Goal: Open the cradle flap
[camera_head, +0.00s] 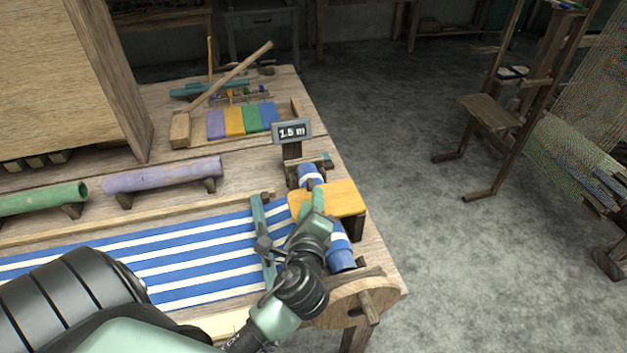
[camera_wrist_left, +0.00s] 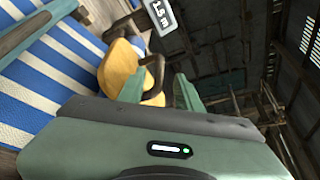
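A yellow wooden flap (camera_head: 345,197), which I take as the cradle flap, lies across the blue-and-white cloth roll (camera_head: 341,250) at the right end of the table. It also shows in the left wrist view (camera_wrist_left: 116,66), with a dark curved piece at its edge. My left gripper (camera_head: 308,212) is at the flap's near left side, partly hiding it. In the left wrist view my left gripper (camera_wrist_left: 160,92) has its two green fingers apart, one in front of the flap. I cannot tell whether they touch it. My right gripper is not in view.
Striped cloth (camera_head: 190,257) runs left from a teal bar (camera_head: 264,240) beside my gripper. A small "1.5 m" display (camera_head: 291,132) stands behind the flap. A wooden round end piece (camera_head: 345,303) sits in front. Open floor (camera_head: 470,260) lies right of the table.

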